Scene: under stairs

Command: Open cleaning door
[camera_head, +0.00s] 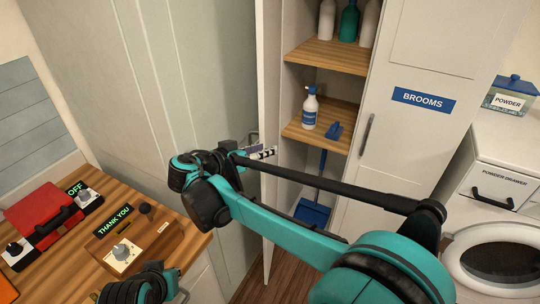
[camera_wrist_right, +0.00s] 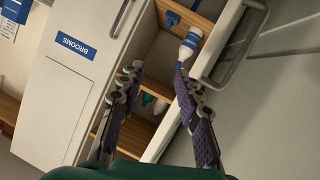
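The cleaning door (camera_head: 226,75) is a pale grey-white panel standing open at the left of a tall cabinet. Its handle (camera_wrist_right: 238,48) shows at the upper right of the right wrist view, and partly in the head view behind my gripper. My right gripper (camera_head: 264,153) is at the door's free edge, in front of the open cabinet. In the right wrist view its two purple-padded fingers (camera_wrist_right: 157,103) are wide apart with nothing held between them; the right finger overlaps the door edge. Contact cannot be told. My left gripper (camera_head: 155,289) is partly cut off at the bottom.
The cabinet's shelves (camera_head: 328,54) hold bottles, including a spray bottle (camera_head: 310,108); a blue dustpan (camera_head: 313,213) is below. The BROOMS door (camera_head: 410,120) is shut. A washer (camera_head: 497,253) stands right. A wooden counter (camera_head: 60,262) with a red case (camera_head: 43,213) lies left.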

